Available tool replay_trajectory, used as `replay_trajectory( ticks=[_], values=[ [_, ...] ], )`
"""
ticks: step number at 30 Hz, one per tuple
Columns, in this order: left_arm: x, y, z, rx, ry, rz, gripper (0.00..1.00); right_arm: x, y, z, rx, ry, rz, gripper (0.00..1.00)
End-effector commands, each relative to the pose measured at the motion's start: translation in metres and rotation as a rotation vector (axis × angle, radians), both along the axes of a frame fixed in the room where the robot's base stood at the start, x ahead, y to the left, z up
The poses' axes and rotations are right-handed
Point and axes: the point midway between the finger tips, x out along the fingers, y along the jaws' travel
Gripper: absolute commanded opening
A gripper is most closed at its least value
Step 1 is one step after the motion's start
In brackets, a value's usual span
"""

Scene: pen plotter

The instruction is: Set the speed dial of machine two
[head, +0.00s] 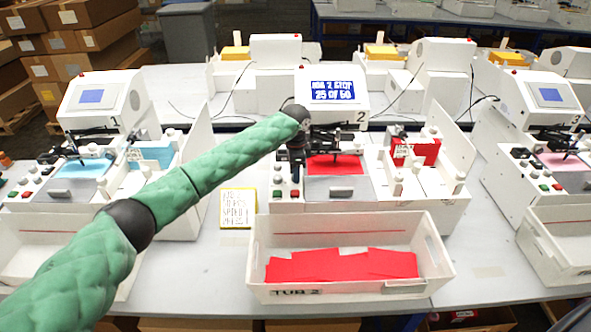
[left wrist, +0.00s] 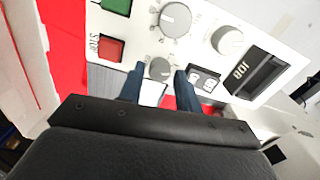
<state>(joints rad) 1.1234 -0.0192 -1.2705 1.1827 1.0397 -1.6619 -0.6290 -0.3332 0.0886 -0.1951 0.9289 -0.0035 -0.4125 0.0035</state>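Machine two (head: 333,112) stands in the middle, its blue screen (head: 332,90) reading "25 OF 50" on the lower line. My left gripper (head: 295,178) points down over its control panel at the left front. In the left wrist view, my left gripper (left wrist: 160,72) is open, its two dark fingers on either side of a small grey knob (left wrist: 160,68), with gaps showing. Touch cannot be told. A larger grey dial (left wrist: 175,19) with scale marks lies just beyond, and another round dial (left wrist: 228,40) to its right. I cannot read which is the speed dial. My right gripper is not in view.
The panel also has a green button (left wrist: 116,5), a red STOP button (left wrist: 110,48), a twin switch (left wrist: 203,80) and a JOB display (left wrist: 258,73). A white tub (head: 350,287) with red cards stands in front.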

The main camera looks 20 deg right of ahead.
Motion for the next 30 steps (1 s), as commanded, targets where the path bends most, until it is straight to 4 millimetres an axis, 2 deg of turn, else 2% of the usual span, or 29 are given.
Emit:
replay_trajectory(
  ticks=[4,12,17,18,30],
  values=[
    [0.0002,0.0003,-0.0065,0.000,0.000,0.001,0.34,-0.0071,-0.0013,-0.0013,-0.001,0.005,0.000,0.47],
    [0.0002,0.0003,-0.0081,0.000,-0.001,0.001,0.34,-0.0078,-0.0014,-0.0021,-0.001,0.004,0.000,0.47],
    [0.0003,0.0002,-0.0079,-0.001,-0.001,0.001,0.04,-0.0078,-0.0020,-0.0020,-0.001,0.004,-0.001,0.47],
    [0.0003,0.0002,-0.0078,-0.001,-0.001,0.001,0.02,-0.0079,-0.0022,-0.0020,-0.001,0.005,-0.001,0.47],
    [0.0003,-0.0001,-0.0067,-0.002,0.000,0.078,0.02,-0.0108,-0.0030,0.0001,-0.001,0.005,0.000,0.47]
  ],
)
